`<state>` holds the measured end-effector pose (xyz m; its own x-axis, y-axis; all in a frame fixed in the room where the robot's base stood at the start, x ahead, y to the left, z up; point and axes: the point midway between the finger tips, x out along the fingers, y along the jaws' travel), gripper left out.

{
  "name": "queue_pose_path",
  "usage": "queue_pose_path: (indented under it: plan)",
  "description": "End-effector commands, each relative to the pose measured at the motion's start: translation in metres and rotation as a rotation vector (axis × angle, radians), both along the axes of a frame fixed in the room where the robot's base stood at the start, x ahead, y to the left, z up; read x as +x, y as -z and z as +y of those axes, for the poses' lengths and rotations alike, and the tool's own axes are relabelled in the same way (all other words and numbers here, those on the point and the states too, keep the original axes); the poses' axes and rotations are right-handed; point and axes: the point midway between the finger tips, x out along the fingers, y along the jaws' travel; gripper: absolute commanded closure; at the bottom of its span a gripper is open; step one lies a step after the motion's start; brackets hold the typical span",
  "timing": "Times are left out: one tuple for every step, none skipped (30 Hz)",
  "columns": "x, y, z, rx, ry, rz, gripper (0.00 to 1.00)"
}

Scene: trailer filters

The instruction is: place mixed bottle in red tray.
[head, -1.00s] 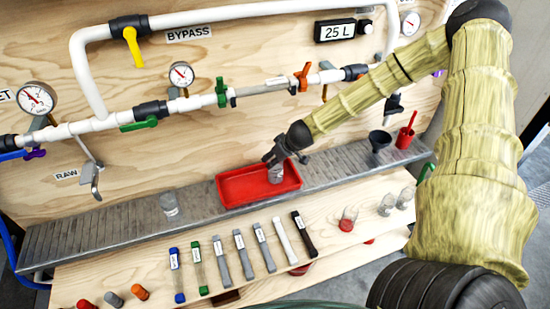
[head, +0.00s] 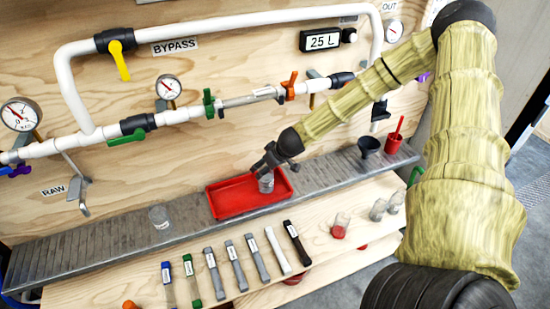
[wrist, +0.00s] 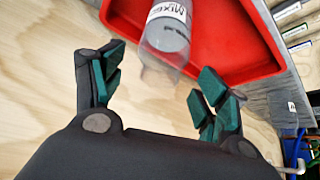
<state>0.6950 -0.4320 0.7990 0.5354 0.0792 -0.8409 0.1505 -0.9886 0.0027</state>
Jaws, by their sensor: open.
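The mixed bottle (wrist: 168,30) is a clear bottle with grey contents and a label reading "MIXED". It stands in the red tray (wrist: 268,62), near the tray's right end in the head view, where the bottle (head: 266,184) and tray (head: 222,208) also show. My gripper (wrist: 152,84) is open, with its green-padded fingers apart on either side of the bottle's near end. In the head view my gripper (head: 266,168) is just above and beside the bottle and partly hides it. The fingers do not appear to touch it.
The tray sits on a grey metal shelf (head: 110,240) below white pipes with valves and gauges. Another clear bottle (head: 160,217) stands left of the tray. A black funnel (head: 368,146) and red cup (head: 394,142) stand to the right. Several labelled tubes lie on the lower wooden shelf.

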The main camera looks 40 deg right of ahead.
Motion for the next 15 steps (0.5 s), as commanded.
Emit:
queue_pose_path:
  plan:
    - [-0.002, -0.005, 0.0, 0.0, -0.001, -0.001, 0.26]
    - [-0.003, -0.007, -0.001, 0.0, 0.0, -0.001, 0.26]
    - [-0.005, -0.01, -0.001, 0.0, 0.0, -0.002, 0.26]
    - [-0.006, -0.012, -0.001, 0.0, 0.0, -0.001, 0.26]
    - [-0.008, -0.014, -0.001, 0.0, 0.0, -0.001, 0.26]
    - [-0.01, -0.017, -0.002, 0.0, 0.0, -0.002, 0.26]
    - [-0.011, -0.019, -0.002, 0.0, 0.0, -0.001, 0.26]
    - [-0.012, -0.021, -0.002, 0.0, -0.001, -0.001, 0.26]
    - [-0.014, -0.024, -0.002, 0.0, -0.001, -0.002, 0.26]
    - [-0.015, -0.027, -0.002, 0.0, -0.001, -0.002, 0.26]
    - [-0.017, -0.029, -0.002, 0.0, -0.001, -0.001, 0.26]
    - [-0.019, -0.032, -0.003, -0.001, 0.0, -0.001, 0.26]
    - [-0.02, -0.034, -0.003, 0.0, -0.001, -0.001, 0.26]
    - [-0.021, -0.036, -0.003, 0.0, -0.001, -0.001, 0.26]
    - [-0.023, -0.039, -0.004, -0.001, 0.001, -0.001, 0.26]
